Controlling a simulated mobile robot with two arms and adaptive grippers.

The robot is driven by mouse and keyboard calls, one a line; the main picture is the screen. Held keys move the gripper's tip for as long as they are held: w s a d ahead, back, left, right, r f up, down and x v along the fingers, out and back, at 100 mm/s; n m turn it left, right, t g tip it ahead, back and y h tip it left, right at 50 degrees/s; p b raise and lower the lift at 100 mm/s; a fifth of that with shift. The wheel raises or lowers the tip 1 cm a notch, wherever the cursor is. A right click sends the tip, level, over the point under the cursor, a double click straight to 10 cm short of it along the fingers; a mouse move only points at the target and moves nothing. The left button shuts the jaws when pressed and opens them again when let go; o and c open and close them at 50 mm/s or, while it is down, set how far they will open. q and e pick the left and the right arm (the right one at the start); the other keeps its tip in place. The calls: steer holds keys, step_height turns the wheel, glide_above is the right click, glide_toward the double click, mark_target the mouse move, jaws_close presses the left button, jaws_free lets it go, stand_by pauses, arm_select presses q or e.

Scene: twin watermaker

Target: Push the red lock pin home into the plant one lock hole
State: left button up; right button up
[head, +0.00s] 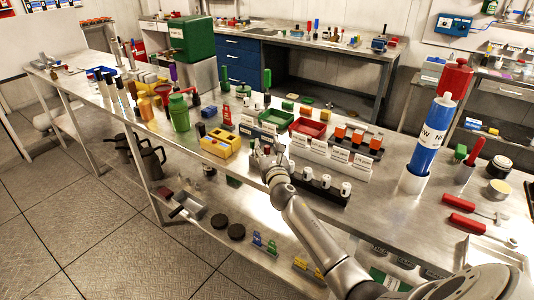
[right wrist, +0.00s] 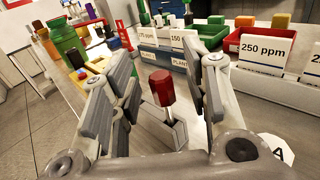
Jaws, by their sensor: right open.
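In the right wrist view a red lock pin (right wrist: 162,88) with a faceted red head stands nearly upright. My right gripper (right wrist: 168,72) is open, with one finger on each side of the pin and visible gaps to both. In the head view my right gripper (head: 267,158) is low over the front of the steel bench (head: 215,170), and the pin is not clearly visible there. Plant labels (right wrist: 149,60) stand behind the pin. The lock hole is not distinguishable. My left gripper is not in view.
A yellow block (head: 220,142) stands left of my right gripper. White label cards (head: 325,155) and dark racks with white-capped vials (head: 325,187) are to its right. Green (head: 276,118) and red (head: 307,127) bins lie behind. A tall blue cylinder (head: 430,138) stands further right.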

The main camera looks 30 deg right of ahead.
steer(key=shift+w+d, duration=0.15)
steer(key=shift+w, duration=0.2)
jaws_close()
steer(key=shift+r, duration=0.2)
